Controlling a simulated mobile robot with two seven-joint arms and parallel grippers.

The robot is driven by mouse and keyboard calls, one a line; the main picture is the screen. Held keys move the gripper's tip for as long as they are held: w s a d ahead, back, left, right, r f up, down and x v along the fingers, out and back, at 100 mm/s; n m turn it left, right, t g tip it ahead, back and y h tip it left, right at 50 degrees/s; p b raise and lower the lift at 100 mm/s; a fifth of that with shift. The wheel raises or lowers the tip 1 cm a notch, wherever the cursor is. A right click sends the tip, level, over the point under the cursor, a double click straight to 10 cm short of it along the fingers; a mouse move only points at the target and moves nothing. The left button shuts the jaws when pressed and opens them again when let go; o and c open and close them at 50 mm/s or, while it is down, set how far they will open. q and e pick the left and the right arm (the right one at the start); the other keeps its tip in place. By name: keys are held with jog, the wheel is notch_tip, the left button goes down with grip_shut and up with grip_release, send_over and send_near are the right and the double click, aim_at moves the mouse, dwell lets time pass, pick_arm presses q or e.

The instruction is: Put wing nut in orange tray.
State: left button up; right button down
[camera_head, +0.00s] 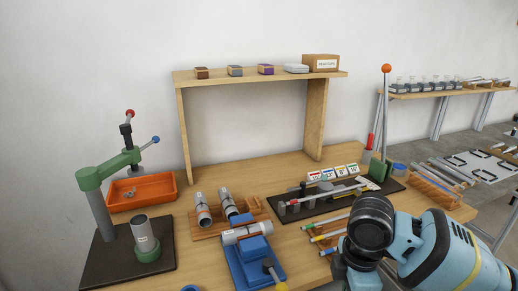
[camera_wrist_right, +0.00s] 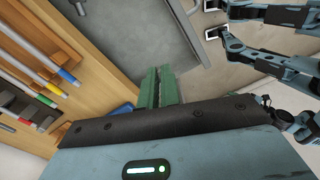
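The orange tray (camera_head: 160,190) sits at the back left of the bench, behind the green press. A small grey piece (camera_head: 129,193) lies in its left part; it is too small to tell whether it is a wing nut. I make out no wing nut for certain elsewhere. My right gripper (camera_wrist_right: 161,86) shows in the right wrist view with its two green fingers side by side and close together. I see nothing between them. They point past the bench edge over grey floor. My left gripper is not in view.
The green press (camera_head: 110,172) with raised levers stands before the tray. A wooden shelf (camera_head: 252,77) with small boxes spans the back. A blue vise (camera_head: 250,262), cylinders on a wooden rack (camera_head: 255,208) and a black fixture plate (camera_head: 295,212) crowd the middle.

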jog(key=s+d+m, duration=0.3)
jog(key=s+m, duration=0.2)
jog(key=m, duration=1.2)
jog(key=shift+s+d+m, duration=0.2)
jog(key=shift+d+m, duration=0.1)
jog(key=shift+r, duration=0.1)
